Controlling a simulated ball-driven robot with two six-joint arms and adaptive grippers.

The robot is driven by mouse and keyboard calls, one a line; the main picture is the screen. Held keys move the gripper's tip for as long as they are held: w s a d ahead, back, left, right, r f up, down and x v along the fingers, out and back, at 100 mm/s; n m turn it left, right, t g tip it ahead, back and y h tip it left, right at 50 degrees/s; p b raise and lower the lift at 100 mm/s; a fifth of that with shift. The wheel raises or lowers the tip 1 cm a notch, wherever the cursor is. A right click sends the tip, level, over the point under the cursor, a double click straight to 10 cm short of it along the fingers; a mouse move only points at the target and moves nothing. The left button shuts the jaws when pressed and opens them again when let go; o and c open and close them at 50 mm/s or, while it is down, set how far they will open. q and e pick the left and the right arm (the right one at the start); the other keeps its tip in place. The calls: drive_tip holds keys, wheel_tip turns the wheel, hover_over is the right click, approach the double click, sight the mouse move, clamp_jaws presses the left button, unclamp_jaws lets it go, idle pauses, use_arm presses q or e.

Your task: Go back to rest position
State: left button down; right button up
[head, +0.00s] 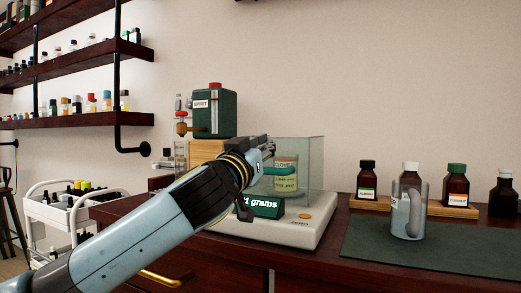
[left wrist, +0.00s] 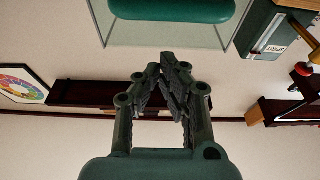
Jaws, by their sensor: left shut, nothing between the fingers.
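My left arm comes in from the lower left of the head view, and its gripper (head: 264,148) is at the left side of the glass case (head: 312,165) on the white balance (head: 310,232). The left wrist view shows its fingers (left wrist: 172,62) closed together with nothing between them. I cannot tell whether the gripper touches the glass. A jar with a pale label (head: 285,178) stands inside the case, partly hidden by a green part. My right gripper is not in the head view.
A green spirit dispenser (head: 214,112) stands behind the arm on a wooden block. At the right are a glass beaker (head: 408,215) on a dark mat (head: 440,250), and bottles on a wooden stand (head: 430,207). A white cart (head: 60,215) stands at the left.

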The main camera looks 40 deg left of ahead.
use_arm(q)
drive_tip(key=f+b+v, duration=0.1)
drive_tip(key=b+v, duration=0.1)
drive_tip(key=v, duration=0.8)
drive_tip(key=s+f+g, duration=0.4)
drive_tip(key=f+g, duration=0.1)
drive_tip(key=f, duration=0.6)
drive_tip(key=s+f+g, duration=0.4)
drive_tip(key=f+g, duration=0.1)
drive_tip(key=f, duration=0.5)
drive_tip(key=s+d+f+m+g+h, duration=0.45)
drive_tip(key=s+d+f+g, duration=0.25)
drive_tip(key=s+d+f, duration=0.45)
drive_tip(key=s+a+f+g, duration=0.1)
drive_tip(key=s+a+f, duration=0.1)
drive_tip(key=f, duration=0.9)
drive_tip(key=s+a+f, duration=0.2)
drive_tip(key=f, duration=0.9)
drive_tip(key=s+f+g+p, duration=0.1)
drive_tip(key=s+f, duration=1.6)
drive_tip(key=s, duration=0.3)
drive_tip(key=shift+s+a+f+n+g+h+p, duration=0.3)
drive_tip(key=shift+s+a+n+h+p, duration=0.1)
drive_tip(key=shift+a+h, duration=0.1)
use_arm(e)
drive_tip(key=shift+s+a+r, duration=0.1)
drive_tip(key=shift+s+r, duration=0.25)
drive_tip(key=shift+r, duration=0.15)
